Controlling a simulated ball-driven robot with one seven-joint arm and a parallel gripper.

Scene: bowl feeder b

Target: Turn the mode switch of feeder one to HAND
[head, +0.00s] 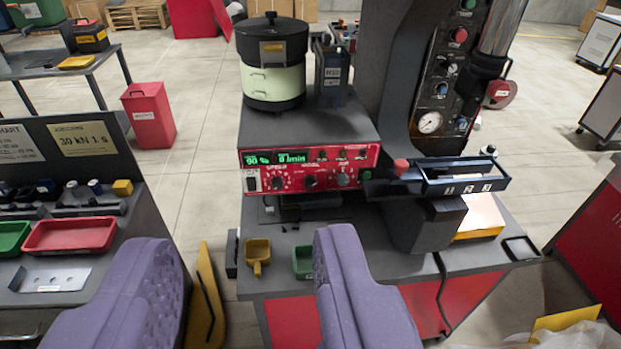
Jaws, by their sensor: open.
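The feeder's red control panel (310,168) faces me on the front of a dark grey box, upper middle of the head view. It has a lit green display (275,158) and several knobs. One knob (278,184) is at left, a black one (310,181) in the middle, and a grey one (343,180) at right. A pale switch (251,183) sits at the left edge. The labels are too small to read, so I cannot tell which is the mode switch or its setting. My gripper (243,240) is open and empty, below and in front of the panel, apart from it.
A black-lidded pale green pot (274,75) stands on the box. A dark press column with a gauge (429,122) and a black-framed tray (462,180) stand at right. A yellow scoop (257,252) and green cup (303,262) lie on the bench below.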

